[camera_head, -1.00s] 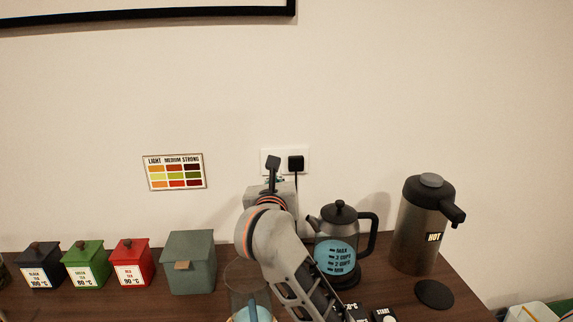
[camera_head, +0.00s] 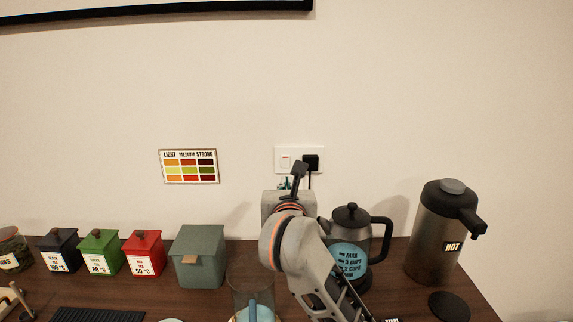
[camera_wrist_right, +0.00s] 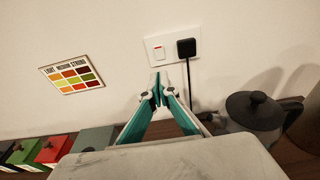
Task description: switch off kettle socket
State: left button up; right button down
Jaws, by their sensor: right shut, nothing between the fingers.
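A white socket plate (camera_head: 318,151) is on the wall, and it also shows in the wrist view (camera_wrist_right: 150,41). Its left half has a small rocker switch (camera_wrist_right: 159,52) with a red mark at the top. A black kettle plug (camera_wrist_right: 186,47) sits in its right half, with a cord hanging down. My right gripper (camera_wrist_right: 158,84) is shut and empty, its teal fingers together just below the plate. Contact with the wall cannot be told. My left gripper is not in view.
Left are a grey-green box (camera_head: 198,257) and red, green and black tins. A colour chart (camera_head: 188,166) hangs left of the socket.

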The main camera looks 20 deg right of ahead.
aim_at(286, 160)
jog(key=x, duration=0.4)
jog(key=p+x, duration=0.1)
jog(key=x, duration=0.3)
jog(key=r+x, duration=0.1)
jog(key=x, duration=0.3)
jog(key=shift+w+d+p, duration=0.2)
jog(key=shift+w+p, duration=0.1)
jog(key=shift+w+d, duration=0.1)
jog(key=shift+w, duration=0.3)
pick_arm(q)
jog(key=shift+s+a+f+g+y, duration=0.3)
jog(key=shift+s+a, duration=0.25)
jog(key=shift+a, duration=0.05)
pick_arm(e)
jog(key=shift+w, duration=0.1)
